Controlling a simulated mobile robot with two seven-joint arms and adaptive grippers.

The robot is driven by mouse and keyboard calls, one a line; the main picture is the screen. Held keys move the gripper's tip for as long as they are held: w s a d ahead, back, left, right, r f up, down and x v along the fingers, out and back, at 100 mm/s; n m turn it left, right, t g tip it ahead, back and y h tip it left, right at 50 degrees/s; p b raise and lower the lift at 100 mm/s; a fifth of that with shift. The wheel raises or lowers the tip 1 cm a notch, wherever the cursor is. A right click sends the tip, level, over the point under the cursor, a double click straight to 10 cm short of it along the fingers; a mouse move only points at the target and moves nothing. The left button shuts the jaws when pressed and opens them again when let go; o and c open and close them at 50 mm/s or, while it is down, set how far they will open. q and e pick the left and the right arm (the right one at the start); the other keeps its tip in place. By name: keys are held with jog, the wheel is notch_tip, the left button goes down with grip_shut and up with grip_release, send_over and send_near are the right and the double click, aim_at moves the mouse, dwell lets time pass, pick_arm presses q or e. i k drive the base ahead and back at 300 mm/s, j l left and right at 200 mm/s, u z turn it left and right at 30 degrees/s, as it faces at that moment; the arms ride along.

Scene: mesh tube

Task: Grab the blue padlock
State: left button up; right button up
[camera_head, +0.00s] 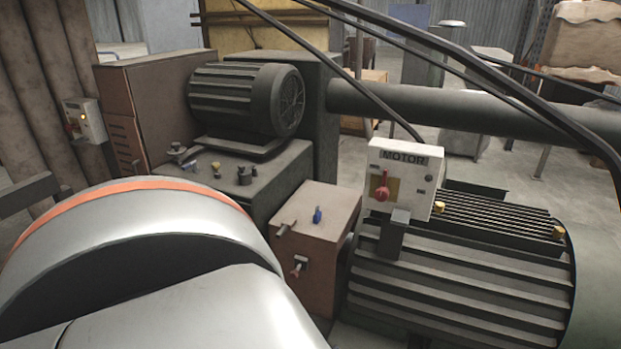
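The blue padlock (318,215) is small and stands on the top face of a brown metal box (325,203), near the middle of the view. It is too small in the picture to tell whether its shackle is open or shut. Nothing is touching it from above. Neither of my grippers shows in the head view, so I cannot see whether they are open or shut.
A ribbed motor (460,280) with a white MOTOR switch box (403,180) stands right of the brown box. Levers (298,267) stick out of the box's front. A dark machine (245,105) stands behind, and black cables (385,108) cross above. The lower left is blocked.

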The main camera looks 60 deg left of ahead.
aim_at(317, 216)
jog(key=j, duration=1.95)
